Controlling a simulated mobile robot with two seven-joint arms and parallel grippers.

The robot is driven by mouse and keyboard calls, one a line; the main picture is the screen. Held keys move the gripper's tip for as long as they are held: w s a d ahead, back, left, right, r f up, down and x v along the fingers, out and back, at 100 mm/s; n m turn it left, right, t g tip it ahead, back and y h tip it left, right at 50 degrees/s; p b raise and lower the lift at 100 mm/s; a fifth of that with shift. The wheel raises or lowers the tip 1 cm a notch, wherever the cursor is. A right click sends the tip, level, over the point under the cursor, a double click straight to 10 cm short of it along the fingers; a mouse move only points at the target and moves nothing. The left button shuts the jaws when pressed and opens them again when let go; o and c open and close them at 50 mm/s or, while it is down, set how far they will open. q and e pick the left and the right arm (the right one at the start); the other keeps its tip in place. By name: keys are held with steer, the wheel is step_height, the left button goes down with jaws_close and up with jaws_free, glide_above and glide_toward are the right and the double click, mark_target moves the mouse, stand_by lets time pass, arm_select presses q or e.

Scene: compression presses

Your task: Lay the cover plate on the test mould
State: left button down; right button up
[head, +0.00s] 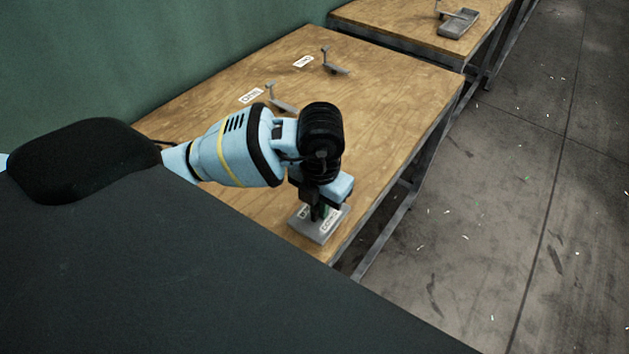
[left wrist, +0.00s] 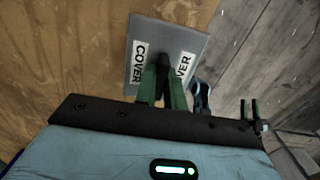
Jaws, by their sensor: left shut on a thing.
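The cover plate (head: 308,228) is a flat grey square near the table's front right edge in the head view. In the left wrist view the cover plate (left wrist: 172,31) carries two white labels reading COVER. My left gripper (head: 320,212) points down over its middle and is shut on its dark centre grip. The green fingers of my left gripper (left wrist: 163,82) hide part of that grip and of the labels. I cannot tell whether the plate touches anything below. I cannot pick out the test mould with certainty.
The wooden table (head: 400,95) is mostly bare. Two small grey upright fixtures, one nearer (head: 281,101) and one farther (head: 335,67), stand by white labels near its back. A grey tray-like piece (head: 459,24) sits on a second table. Open floor lies to the right.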

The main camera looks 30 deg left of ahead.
mark_target(322, 228)
arm_select(q)
steer(key=shift+s+d+r, duration=0.2)
steer(key=shift+s+d, duration=0.9)
steer(key=shift+s, duration=0.15)
